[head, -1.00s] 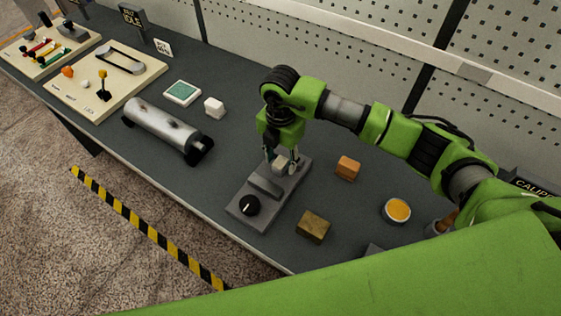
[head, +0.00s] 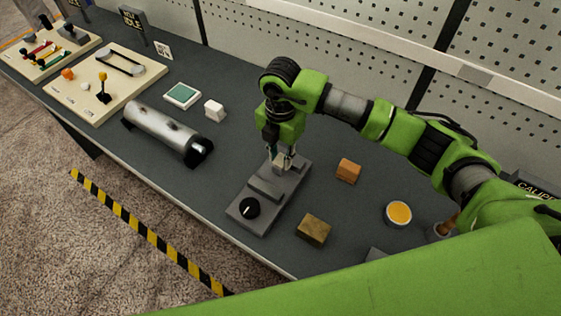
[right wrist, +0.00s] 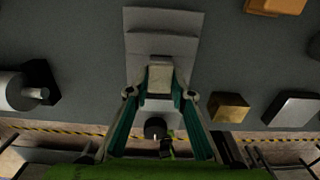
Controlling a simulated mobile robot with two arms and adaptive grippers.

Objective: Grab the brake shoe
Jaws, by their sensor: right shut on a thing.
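The brake shoe appears to be the small pale block (right wrist: 160,79) on a grey stepped base with a black knob (head: 249,208). My right gripper (head: 280,160) reaches down over the far part of this base, with its fingers shut on the pale block. In the right wrist view the teal-padded fingers (right wrist: 160,94) stand on either side of the block. In the head view the fingers partly hide it. I cannot tell whether the block still touches the base. My left gripper is not in view.
An orange block (head: 348,171), a brass-coloured block (head: 313,229) and a round dish with yellow content (head: 398,213) lie right of the base. A metal cylinder (head: 165,132), a white cube (head: 214,110) and a green-topped pad (head: 182,95) lie left. Dark table is bare between them.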

